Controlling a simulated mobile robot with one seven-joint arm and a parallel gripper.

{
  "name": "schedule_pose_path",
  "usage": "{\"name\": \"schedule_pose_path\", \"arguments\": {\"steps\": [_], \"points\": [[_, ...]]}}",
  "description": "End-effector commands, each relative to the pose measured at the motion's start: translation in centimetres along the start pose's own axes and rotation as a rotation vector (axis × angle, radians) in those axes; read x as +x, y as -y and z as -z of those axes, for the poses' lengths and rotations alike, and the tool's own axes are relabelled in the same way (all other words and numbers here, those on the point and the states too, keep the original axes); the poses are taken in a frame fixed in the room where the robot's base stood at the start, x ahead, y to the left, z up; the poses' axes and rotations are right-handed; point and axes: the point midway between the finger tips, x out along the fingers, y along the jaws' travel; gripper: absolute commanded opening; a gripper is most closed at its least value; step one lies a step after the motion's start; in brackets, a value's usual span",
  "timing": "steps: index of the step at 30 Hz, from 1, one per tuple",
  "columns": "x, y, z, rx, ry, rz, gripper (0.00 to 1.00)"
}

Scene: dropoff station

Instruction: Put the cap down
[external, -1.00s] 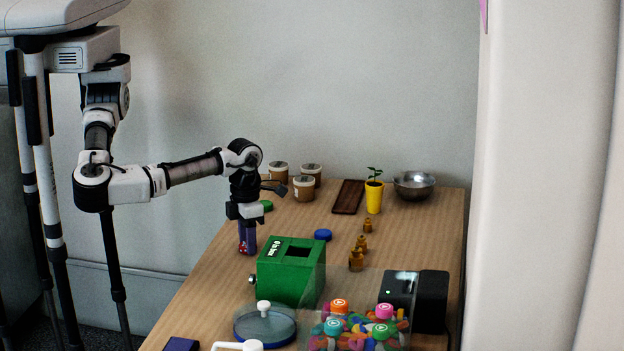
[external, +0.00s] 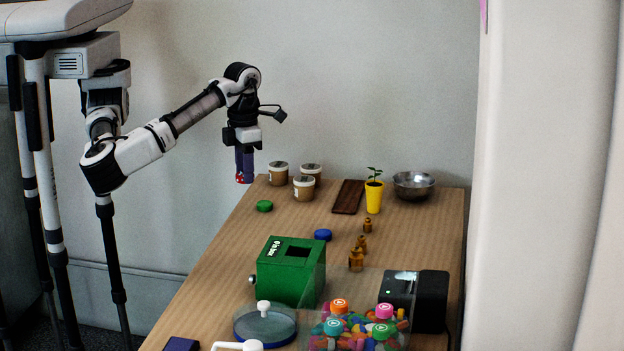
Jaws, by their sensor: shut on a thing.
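My gripper (external: 245,176) points down, raised above the far left part of the table. It is shut on a small red cap (external: 239,178), of which only a little shows between the purple fingers. The cap is clear of the table. A green cap (external: 264,206) lies on the table below and to the right of my gripper. A blue cap (external: 323,235) lies farther right, behind the green box.
The wooden table (external: 222,255) holds several jars (external: 304,188), a yellow plant pot (external: 374,197), a metal bowl (external: 414,185), and small brass weights (external: 356,261). The green box (external: 290,272) stands mid-table. The left strip of the table is mostly bare.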

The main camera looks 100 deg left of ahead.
Motion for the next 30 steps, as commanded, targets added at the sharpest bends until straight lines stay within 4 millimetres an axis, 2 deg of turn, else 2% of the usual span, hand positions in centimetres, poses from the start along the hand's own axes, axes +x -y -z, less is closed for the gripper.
{"name": "schedule_pose_path", "arguments": {"steps": [3,10,14,17,23,30], "points": [[-1.5,0.1,-0.1,0.001,0.001,0.0,0.15],[-2.5,0.1,-0.3,0.004,0.0,0.0,0.15],[-3.1,0.8,-2.1,0.026,0.0,-0.001,0.15],[-4.0,1.7,-5.0,0.065,-0.001,-0.001,0.15],[-6.2,3.1,-12.5,0.17,-0.001,0.0,0.15],[-8.5,2.8,-21.1,0.299,0.0,-0.001,0.15]]}}
